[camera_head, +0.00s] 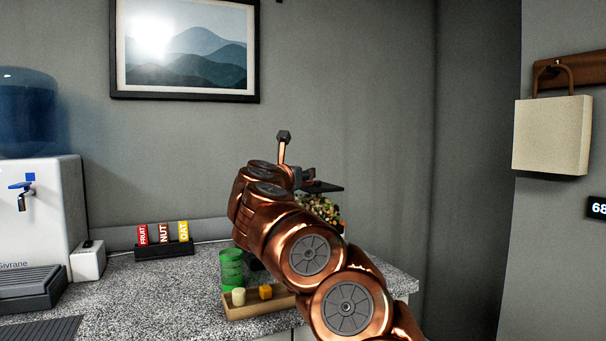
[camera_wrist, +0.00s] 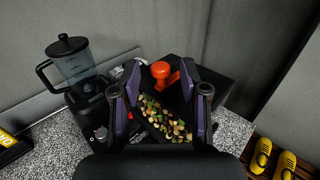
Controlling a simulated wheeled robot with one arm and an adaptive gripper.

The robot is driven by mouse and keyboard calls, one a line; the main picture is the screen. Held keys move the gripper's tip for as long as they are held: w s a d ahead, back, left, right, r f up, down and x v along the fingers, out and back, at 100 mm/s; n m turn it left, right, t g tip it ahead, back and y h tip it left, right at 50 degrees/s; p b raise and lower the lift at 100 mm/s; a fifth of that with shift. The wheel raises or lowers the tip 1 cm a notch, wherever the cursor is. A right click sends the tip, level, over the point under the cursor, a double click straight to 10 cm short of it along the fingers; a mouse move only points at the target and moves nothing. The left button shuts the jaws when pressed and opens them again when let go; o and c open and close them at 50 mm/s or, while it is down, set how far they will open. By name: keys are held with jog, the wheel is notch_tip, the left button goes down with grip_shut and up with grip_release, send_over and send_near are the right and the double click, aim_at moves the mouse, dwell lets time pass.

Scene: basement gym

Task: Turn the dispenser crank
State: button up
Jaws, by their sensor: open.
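The dispenser's crank is orange-red, with a round knob (camera_wrist: 160,69) and an arm beside it, seen between and just beyond my fingertips in the wrist view. The dispenser's mixed nuts and bits (camera_wrist: 168,122) show below it, between my fingers. In the head view the dispenser (camera_head: 322,208) is mostly hidden behind my arm, and the crank cannot be made out. My gripper (camera_wrist: 159,82) is open, one finger on each side of the knob's line, holding nothing. I cannot tell whether a finger touches the crank. My gripper also shows in the head view (camera_head: 318,184).
A blender (camera_wrist: 72,62) stands left of the dispenser. On the counter (camera_head: 140,295) are a green stack (camera_head: 231,268), a wooden tray (camera_head: 262,306), a labelled packet holder (camera_head: 165,250) and a water dispenser (camera_head: 45,200). Yellow shoes (camera_wrist: 262,155) lie low at right.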

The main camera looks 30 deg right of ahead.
jog(key=v, duration=0.9)
jog(key=shift+s+a, duration=0.1)
